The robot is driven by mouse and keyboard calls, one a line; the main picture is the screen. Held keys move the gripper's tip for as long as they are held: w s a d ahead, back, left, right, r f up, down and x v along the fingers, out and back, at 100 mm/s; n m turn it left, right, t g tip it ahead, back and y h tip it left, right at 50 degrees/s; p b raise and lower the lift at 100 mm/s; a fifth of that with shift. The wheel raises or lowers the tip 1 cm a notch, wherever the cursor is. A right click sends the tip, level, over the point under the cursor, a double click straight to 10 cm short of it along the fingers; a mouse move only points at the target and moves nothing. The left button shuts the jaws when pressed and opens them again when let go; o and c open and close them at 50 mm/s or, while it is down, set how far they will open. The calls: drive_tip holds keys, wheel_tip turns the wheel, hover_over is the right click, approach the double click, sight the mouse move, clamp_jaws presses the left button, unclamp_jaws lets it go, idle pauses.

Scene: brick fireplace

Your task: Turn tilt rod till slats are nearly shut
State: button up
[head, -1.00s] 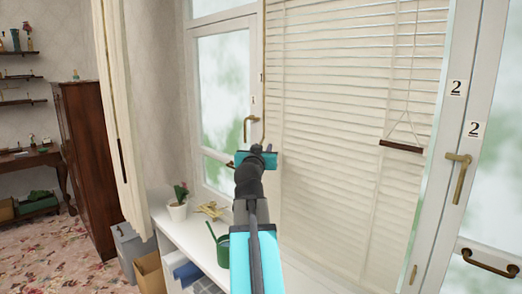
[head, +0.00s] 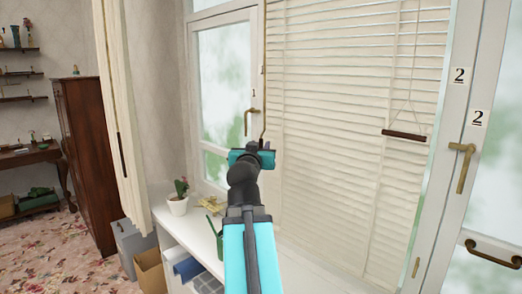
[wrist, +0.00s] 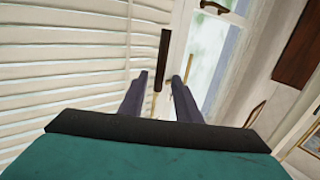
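The tilt rod (head: 263,85), thin and tan, hangs down the left edge of the white slatted blind (head: 335,180). Its lower part passes behind my gripper (head: 262,147) in the head view. In the wrist view a dark brown bar, apparently the rod's grip (wrist: 162,60), shows between and beyond my fingertips (wrist: 160,78). The two dark fingers are apart, and I see no contact with the bar. The blind's upper slats show light gaps; the lower slats look almost closed. The wrist view also shows the blind (wrist: 65,65) at left.
A wooden pull bar (head: 404,135) hangs on cords at the blind's right. A window with a brass handle (head: 250,120) is left of the blind. Below are a white sill (head: 195,235), a potted cactus (head: 179,200) and a green watering can (head: 217,240).

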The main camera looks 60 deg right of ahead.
drive_tip(key=b+v, duration=0.7)
drive_tip(key=b, duration=0.1)
idle(0.6)
drive_tip(key=shift+s, duration=0.15)
idle(0.5)
